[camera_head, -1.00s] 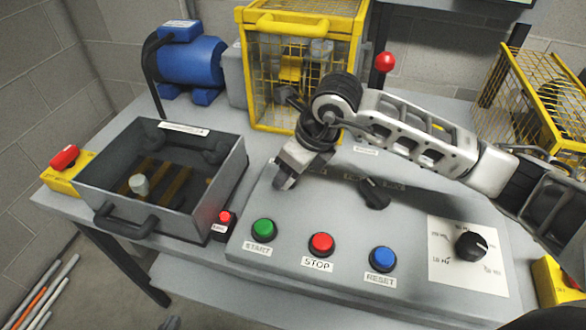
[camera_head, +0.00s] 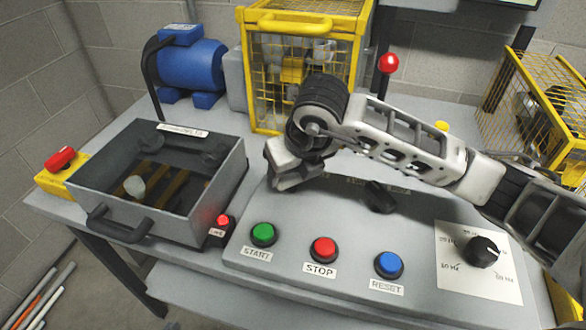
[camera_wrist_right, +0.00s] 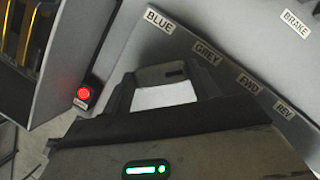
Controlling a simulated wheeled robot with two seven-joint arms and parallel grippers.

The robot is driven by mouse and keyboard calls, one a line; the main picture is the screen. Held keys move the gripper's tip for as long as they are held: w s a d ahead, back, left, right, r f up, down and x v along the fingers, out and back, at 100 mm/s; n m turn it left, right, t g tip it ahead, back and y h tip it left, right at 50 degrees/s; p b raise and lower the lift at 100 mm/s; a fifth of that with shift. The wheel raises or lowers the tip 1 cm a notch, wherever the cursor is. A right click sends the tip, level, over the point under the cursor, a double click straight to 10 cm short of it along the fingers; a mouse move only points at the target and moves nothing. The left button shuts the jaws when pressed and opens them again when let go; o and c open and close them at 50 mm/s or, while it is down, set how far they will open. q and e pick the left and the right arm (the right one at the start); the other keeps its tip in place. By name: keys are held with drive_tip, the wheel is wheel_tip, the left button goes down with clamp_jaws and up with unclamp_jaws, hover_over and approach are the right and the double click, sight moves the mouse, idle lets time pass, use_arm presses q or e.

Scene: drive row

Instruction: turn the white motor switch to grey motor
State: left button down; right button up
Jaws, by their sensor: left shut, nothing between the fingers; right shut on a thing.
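My right gripper (camera_head: 288,182) is low over the back left of the grey control panel (camera_head: 310,225). It is shut at the place of the white motor switch, and the gripper's own body hides most of that spot. In the right wrist view a white patch (camera_wrist_right: 165,95) shows between the dark parts of the gripper; I cannot clearly tell its outline or which way the switch points. The BLUE label (camera_wrist_right: 160,20) and the GREY label (camera_wrist_right: 208,53) lie just beyond the gripper there. My left gripper is in neither view.
A black knob (camera_head: 380,197) stands right of the gripper. Green (camera_head: 263,234), red (camera_head: 323,248) and blue (camera_head: 389,265) buttons line the panel's front. A speed dial (camera_head: 481,251) is at right. An open grey box (camera_head: 88,205) stands left, a yellow cage (camera_head: 300,18) behind.

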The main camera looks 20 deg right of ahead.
drive_tip(key=o, duration=1)
drive_tip(key=v, duration=1.6)
